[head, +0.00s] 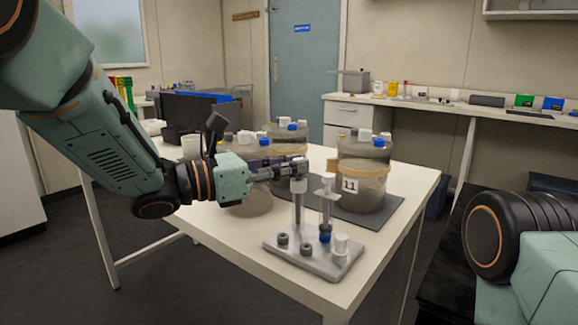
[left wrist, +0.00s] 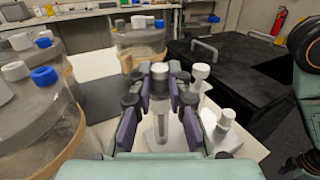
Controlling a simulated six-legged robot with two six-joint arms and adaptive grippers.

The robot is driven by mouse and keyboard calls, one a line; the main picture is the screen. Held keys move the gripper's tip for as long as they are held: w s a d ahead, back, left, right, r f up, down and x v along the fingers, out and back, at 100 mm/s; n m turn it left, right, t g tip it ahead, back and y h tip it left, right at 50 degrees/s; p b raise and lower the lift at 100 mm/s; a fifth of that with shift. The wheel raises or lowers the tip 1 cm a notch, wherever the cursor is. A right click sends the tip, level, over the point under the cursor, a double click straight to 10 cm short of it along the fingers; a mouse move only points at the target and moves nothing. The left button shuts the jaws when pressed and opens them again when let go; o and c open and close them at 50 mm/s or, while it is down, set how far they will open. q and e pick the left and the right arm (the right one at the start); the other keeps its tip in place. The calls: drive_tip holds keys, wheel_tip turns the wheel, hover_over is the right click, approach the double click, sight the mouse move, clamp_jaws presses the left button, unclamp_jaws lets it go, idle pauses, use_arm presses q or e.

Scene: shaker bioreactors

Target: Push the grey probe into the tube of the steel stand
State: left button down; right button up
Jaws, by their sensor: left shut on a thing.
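The grey probe (head: 298,212) stands upright at the left of the steel stand (head: 277,246), with a pale collar near its top. My left gripper (head: 298,169) is shut on its upper end, coming in from the left. A clear tube (head: 326,211) with a blue lower part stands just right of the probe on the same stand. I cannot tell where the probe's lower end rests. My right gripper is out of view.
Glass bioreactor vessels stand behind on a dark mat (head: 390,213), one labelled 11 (head: 368,195). Two dark knobs and a white cap (head: 341,244) sit on the stand's base. The white table's (head: 222,230) front left is clear; its front edge is close to the stand.

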use_arm(q)
drive_tip(key=shift+f+b, duration=0.35)
drive_tip(key=shift+b, duration=0.05)
idle(0.4)
drive_tip(key=c, duration=1.2)
unclamp_jaws()
drive_tip(key=v, duration=1.2)
